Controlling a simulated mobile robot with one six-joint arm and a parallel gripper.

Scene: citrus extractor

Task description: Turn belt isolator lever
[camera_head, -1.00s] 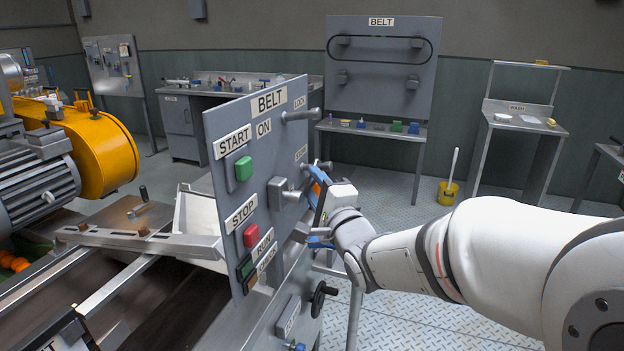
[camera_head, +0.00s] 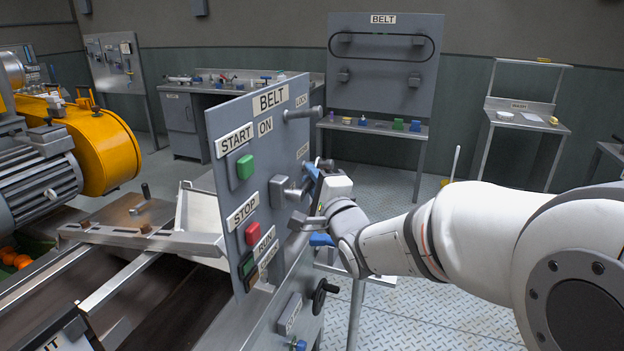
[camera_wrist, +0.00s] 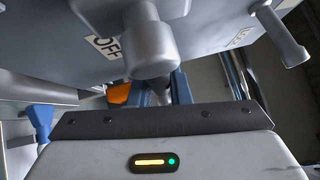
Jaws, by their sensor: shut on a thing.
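The belt isolator lever (camera_head: 298,189) is grey metal, on a round hub on the right half of the grey BELT panel (camera_head: 222,150). Its hub (camera_wrist: 150,45) looms large at the top of the wrist view, beside a label reading OFF (camera_wrist: 103,46). An ON label (camera_head: 265,126) is above the lever in the head view. My gripper (camera_head: 311,198) with blue fingers is at the lever's right side, shut on it. The wrist view shows a blue finger (camera_wrist: 181,88) just under the hub. The exact grip on the handle is mostly hidden.
A grey peg (camera_head: 302,114) sticks out from the panel's upper right. The green START button (camera_head: 244,167) and red STOP button (camera_head: 252,232) are left of the lever.

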